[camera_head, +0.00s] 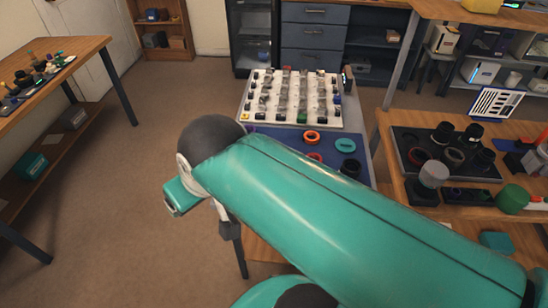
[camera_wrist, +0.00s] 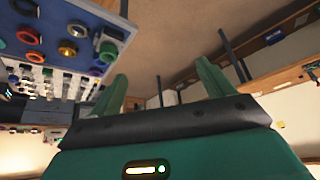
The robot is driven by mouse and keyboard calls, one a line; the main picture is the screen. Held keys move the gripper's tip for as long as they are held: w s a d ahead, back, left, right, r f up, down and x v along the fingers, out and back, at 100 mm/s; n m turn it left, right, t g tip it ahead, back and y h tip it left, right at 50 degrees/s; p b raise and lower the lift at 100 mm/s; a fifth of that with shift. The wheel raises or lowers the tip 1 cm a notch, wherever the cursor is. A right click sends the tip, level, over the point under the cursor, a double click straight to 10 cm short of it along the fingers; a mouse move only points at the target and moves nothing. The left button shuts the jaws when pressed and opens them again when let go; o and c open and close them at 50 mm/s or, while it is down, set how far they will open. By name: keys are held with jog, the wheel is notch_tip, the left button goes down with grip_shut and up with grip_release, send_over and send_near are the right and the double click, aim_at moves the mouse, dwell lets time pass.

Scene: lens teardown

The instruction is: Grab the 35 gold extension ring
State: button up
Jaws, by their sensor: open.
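A gold ring (camera_wrist: 67,48) lies on a blue mat (camera_wrist: 112,27) at the upper left of the wrist view, which is turned upside down. It looks like the gold extension ring, but I cannot read any 35 marking. My gripper (camera_wrist: 162,86) is open and empty in the wrist view, its two green fingers well apart. It is away from the gold ring, with the mat off to the left. In the head view my teal arm crosses the mat (camera_head: 275,134), and I cannot make out the gold ring there.
An orange ring (camera_head: 311,136), a teal ring (camera_head: 345,145) and a black cylinder (camera_head: 351,168) lie on the mat. A white tray (camera_head: 246,104) of several small parts stands behind. A dark tray (camera_head: 405,146) is on the right bench. Open floor (camera_head: 150,120) lies left.

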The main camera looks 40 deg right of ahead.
jog(key=shift+a, duration=0.15)
